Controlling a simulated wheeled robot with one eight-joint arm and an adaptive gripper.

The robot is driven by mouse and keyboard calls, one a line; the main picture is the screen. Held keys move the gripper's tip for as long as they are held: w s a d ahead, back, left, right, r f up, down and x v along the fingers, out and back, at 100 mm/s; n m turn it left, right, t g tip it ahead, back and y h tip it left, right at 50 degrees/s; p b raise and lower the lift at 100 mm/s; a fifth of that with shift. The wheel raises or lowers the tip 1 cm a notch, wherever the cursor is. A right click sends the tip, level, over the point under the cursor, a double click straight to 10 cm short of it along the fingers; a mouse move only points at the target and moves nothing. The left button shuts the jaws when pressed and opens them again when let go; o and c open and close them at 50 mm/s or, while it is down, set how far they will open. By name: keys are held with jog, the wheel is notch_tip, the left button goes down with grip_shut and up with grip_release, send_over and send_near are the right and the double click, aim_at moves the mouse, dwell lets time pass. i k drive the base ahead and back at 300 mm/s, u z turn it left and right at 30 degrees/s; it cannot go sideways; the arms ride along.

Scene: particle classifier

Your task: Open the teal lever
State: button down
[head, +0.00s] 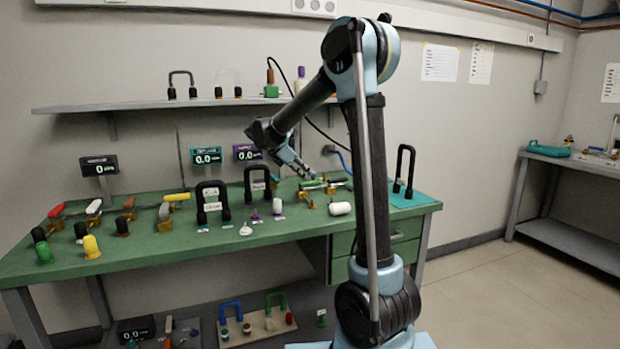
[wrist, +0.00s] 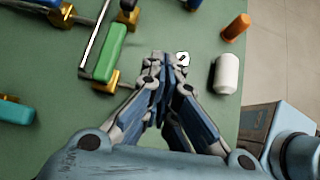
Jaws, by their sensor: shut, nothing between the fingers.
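My gripper (wrist: 166,64) is shut and empty over the green tabletop; in the head view it (head: 312,175) points down to the right among the levers. A teal handle (wrist: 16,112) with a brass fitting lies at the left edge of the wrist view, partly cut off and apart from my fingers. A brighter green lever handle (wrist: 110,52) on brass mounts with a metal bar is nearer, just left of the fingertips. In the head view, a green handle (head: 312,184) shows below my gripper; I cannot pick out the teal one there.
A white cylinder (wrist: 226,73) and an orange cylinder (wrist: 235,28) are right of my fingers. A small white label (wrist: 183,58) is beside the fingertips. Further handles with brass fittings stand at the wrist view's top. Black U-shaped handles (head: 258,184) stand left on the bench (head: 150,250).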

aim_at(273, 178)
jog(key=u, duration=0.05)
jog(key=k, duration=1)
jog(key=u, duration=1.25)
jog(key=i, duration=1.7)
jog(key=z, duration=1.2)
